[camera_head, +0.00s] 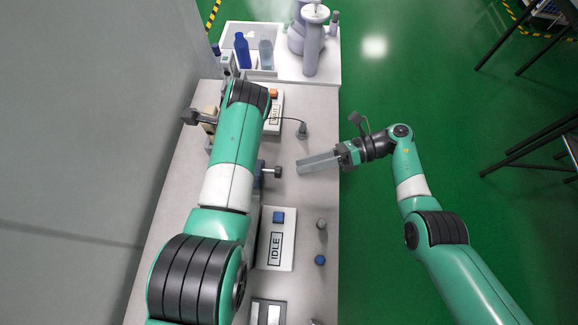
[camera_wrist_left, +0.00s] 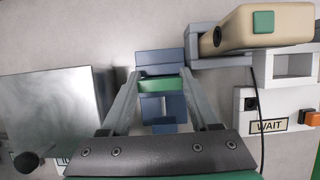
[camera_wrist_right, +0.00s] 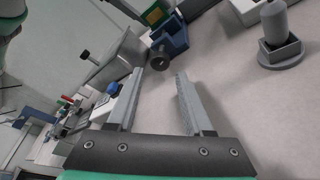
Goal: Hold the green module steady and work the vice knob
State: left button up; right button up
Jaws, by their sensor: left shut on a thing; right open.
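The green module (camera_wrist_left: 160,83) sits in the blue-grey vice (camera_wrist_left: 160,58) in the left wrist view. My left gripper (camera_wrist_left: 160,86) is shut on it, one finger at each side. In the head view my left arm hides the module and this gripper. The dark vice knob (camera_head: 277,172) sticks out to the right from under that arm. My right gripper (camera_head: 300,166) is open and empty, pointing left, just right of the knob. In the right wrist view the vice knob (camera_wrist_right: 160,60) lies just beyond and between the open fingertips, apart from them. The green module (camera_wrist_right: 154,14) shows at the top.
A tan handheld tester (camera_wrist_left: 265,27) stands beside the vice, near a WAIT box (camera_wrist_left: 270,125). A metal box (camera_wrist_left: 55,105) is on the other side. A grey cylinder in a stand (camera_wrist_right: 282,40) is near my right gripper. An IDLE box (camera_head: 275,240) stands nearer the front.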

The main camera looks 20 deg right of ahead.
jog(key=v, duration=0.6)
jog(key=shift+d, duration=0.1)
